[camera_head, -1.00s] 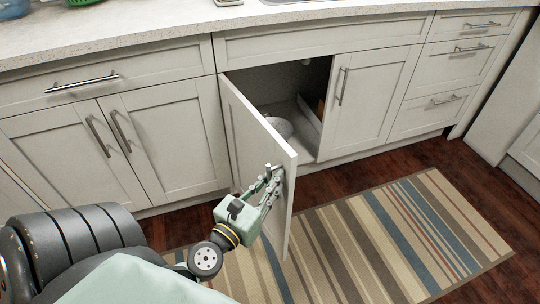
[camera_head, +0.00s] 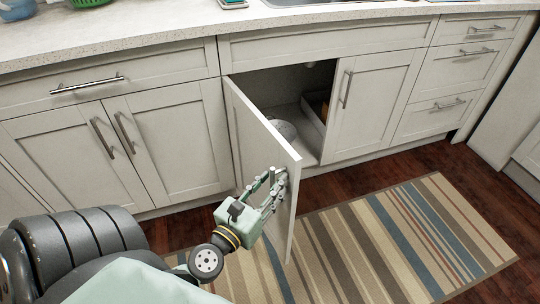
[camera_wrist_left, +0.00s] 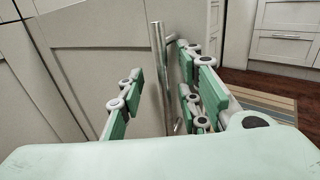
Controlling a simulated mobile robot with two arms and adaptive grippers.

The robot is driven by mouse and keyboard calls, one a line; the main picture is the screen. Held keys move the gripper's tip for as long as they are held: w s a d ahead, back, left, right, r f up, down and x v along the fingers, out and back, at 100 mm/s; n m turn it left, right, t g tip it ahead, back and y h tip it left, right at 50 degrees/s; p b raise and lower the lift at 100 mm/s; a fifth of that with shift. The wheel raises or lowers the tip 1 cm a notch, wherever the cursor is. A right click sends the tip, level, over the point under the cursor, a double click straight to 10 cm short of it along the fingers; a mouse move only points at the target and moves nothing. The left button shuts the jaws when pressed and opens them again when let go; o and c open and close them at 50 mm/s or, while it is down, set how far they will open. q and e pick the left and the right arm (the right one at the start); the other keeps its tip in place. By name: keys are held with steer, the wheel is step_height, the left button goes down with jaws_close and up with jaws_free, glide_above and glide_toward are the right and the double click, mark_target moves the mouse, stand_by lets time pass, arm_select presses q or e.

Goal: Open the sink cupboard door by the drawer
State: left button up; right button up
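The sink cupboard door (camera_head: 262,145) stands swung well open, its free edge toward me. The dark cupboard opening (camera_head: 290,82) shows behind it. My left gripper (camera_head: 273,188) is at the outer face of this door, near its free edge. In the left wrist view the door's upright metal handle (camera_wrist_left: 159,70) stands between the spread fingers of my left gripper (camera_wrist_left: 162,95). The fingers are apart, and I see no firm contact with the bar. In the head view the handle is mostly hidden by the gripper. My right gripper is out of view.
The other sink cupboard door (camera_head: 367,95) is shut. A drawer stack (camera_head: 438,115) is to its right, and a shut double cupboard (camera_head: 100,150) is to the left. A striped rug (camera_head: 400,240) covers the floor in front.

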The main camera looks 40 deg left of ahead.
arm_select(q)
steer(key=shift+a+r, duration=0.1)
steer(key=shift+r, duration=0.25)
steer(key=s+d, duration=0.1)
steer(key=s, duration=1.1)
steer(key=shift+d+f, duration=0.25)
steer(key=shift+f, duration=0.05)
